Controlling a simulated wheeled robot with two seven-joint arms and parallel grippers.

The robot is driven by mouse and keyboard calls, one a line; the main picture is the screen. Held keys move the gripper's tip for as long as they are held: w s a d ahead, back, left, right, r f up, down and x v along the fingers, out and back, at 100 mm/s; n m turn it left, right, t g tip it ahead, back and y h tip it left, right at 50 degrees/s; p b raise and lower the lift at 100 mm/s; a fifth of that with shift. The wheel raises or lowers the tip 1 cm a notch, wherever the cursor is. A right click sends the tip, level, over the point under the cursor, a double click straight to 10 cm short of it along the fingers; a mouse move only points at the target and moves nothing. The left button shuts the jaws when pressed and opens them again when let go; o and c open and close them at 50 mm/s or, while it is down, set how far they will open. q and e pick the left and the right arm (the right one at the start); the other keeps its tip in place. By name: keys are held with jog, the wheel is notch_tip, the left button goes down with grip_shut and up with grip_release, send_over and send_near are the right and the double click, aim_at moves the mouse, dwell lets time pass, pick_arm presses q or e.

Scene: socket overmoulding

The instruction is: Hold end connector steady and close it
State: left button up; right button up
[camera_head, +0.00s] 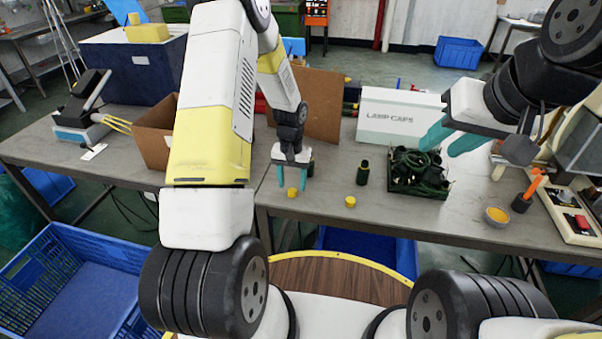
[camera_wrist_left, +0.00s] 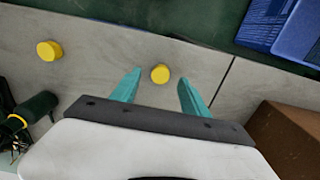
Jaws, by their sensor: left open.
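My left gripper (camera_head: 294,180) hangs over the table, fingers down and apart. A yellow cap (camera_head: 292,192) lies on the table by its fingertips. In the left wrist view this cap (camera_wrist_left: 160,73) appears between the open fingers (camera_wrist_left: 160,84), touching neither. A second yellow cap (camera_head: 350,201) lies to the right and also shows in the left wrist view (camera_wrist_left: 49,50). A dark green cylindrical connector (camera_head: 364,172) stands behind that second cap. My right gripper (camera_head: 449,142) is open, its teal fingers apart near the tray, with nothing visible between them.
A dark tray (camera_head: 418,194) of green connectors stands right of centre, before a white "Lamp Caps" box (camera_head: 401,117). A cardboard box (camera_head: 153,140) stands left. The table's front edge runs close to the caps.

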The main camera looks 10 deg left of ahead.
aim_at(292, 192)
pick_arm(q)
jog(key=shift+w+f, duration=0.1)
jog(key=shift+f, duration=1.35)
grip_shut()
